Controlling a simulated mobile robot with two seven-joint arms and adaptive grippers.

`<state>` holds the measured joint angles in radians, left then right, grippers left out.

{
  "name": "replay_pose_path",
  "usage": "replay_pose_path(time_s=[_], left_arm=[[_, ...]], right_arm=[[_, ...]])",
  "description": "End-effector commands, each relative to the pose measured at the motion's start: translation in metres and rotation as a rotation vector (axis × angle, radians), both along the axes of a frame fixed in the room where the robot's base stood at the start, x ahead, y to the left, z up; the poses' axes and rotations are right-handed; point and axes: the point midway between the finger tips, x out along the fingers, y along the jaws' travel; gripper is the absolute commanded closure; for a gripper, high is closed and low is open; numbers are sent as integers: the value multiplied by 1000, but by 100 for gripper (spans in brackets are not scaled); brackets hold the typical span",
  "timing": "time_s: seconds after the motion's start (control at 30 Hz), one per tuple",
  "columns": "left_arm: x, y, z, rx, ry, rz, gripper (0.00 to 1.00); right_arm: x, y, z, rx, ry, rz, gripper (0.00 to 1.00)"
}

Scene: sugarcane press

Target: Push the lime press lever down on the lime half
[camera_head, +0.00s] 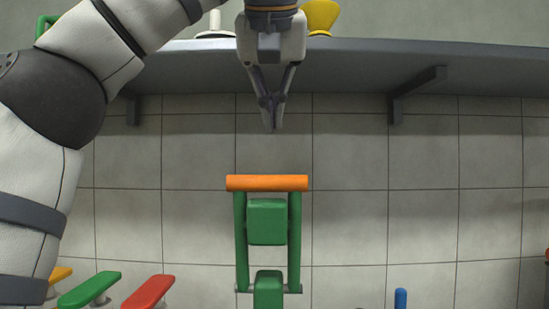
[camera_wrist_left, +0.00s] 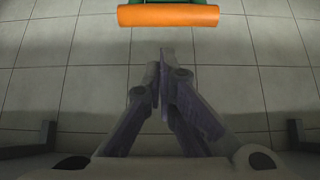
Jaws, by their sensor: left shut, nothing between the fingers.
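The lime press lever is a green two-armed frame (camera_head: 240,230) with an orange crossbar handle (camera_head: 267,183) on top, standing upright in the head view. A green block (camera_head: 267,222) sits between its arms, and another green part (camera_head: 268,289) is below at the bottom edge. My left gripper (camera_head: 272,126) is shut and empty, pointing down above the orange handle with a gap between them. In the left wrist view the orange handle (camera_wrist_left: 168,16) lies beyond the shut fingertips (camera_wrist_left: 161,60). The lime half is not visible. My right gripper is not in view.
A grey shelf (camera_head: 345,62) on brackets runs along the tiled wall, with a yellow item (camera_head: 320,16) and a white item (camera_head: 215,28) on it. Green (camera_head: 89,290) and red (camera_head: 149,292) handles stand at lower left. A blue rod (camera_head: 400,299) stands at lower right.

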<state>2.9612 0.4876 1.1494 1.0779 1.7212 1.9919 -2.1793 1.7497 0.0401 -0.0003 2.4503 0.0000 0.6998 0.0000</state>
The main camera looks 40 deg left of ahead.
Motion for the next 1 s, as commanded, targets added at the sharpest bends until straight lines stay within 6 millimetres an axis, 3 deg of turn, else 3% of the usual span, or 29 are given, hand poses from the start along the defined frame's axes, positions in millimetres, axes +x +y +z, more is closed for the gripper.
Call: replay_pose_path(time_s=[0.5, 1.0], left_arm=[[43, 36, -66, 0, 1, 2, 100], [50, 42, -76, 1, -1, 1, 100]], right_arm=[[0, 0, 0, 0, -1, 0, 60], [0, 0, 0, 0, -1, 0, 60]])
